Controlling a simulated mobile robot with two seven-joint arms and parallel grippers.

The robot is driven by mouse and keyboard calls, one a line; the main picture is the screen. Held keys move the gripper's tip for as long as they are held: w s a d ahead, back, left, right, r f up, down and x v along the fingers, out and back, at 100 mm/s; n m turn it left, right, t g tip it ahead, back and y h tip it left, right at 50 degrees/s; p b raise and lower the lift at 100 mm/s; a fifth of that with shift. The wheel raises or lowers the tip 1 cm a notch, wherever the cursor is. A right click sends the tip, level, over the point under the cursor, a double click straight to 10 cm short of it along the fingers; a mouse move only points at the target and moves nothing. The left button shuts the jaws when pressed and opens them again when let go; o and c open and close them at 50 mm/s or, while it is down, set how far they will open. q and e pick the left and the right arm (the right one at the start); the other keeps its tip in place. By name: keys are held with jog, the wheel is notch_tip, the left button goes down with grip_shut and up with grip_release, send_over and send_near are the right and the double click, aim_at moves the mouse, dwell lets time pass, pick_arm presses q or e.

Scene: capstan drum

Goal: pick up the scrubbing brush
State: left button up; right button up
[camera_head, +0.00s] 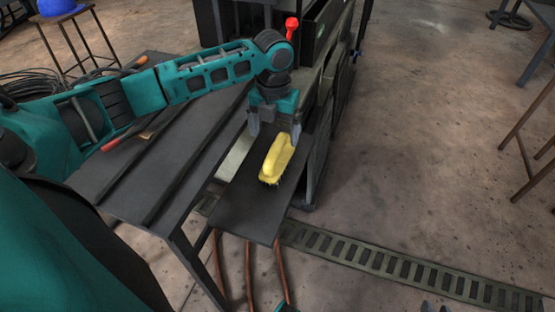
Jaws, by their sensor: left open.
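The yellow scrubbing brush (275,160) lies on a narrow dark shelf (246,213) at the centre of the head view, its long axis running away from me. My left gripper (274,134) points down at the brush's far end. Its fingers are open and appear on either side of that end; whether they touch it I cannot tell. The brush's far tip is close to the fingers. Two small grey tips at the bottom edge look like my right gripper (435,307); the rest of it is out of frame.
A dark slatted bench (165,165) stands left of the shelf, with red-handled and orange-handled tools on it. A dark machine (318,45) with a red knob rises behind the shelf. A stool with a blue helmet (58,7) is far left. Floor at right is mostly open, crossed by a drain grate (390,264).

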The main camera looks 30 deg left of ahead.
aim_at(277, 146)
pick_arm(q)
notch_tip(277, 146, down, 3)
jog(key=shift+r, duration=0.1)
jog(key=f+b, duration=0.1)
jog(key=f, duration=0.1)
jog(key=f+b, duration=0.1)
jog(key=f, duration=0.2)
jog(key=shift+w+d+f+b, duration=0.1)
jog(key=shift+w+d+b, duration=0.1)
jog(key=shift+b, duration=0.1)
jog(key=c, duration=1.2)
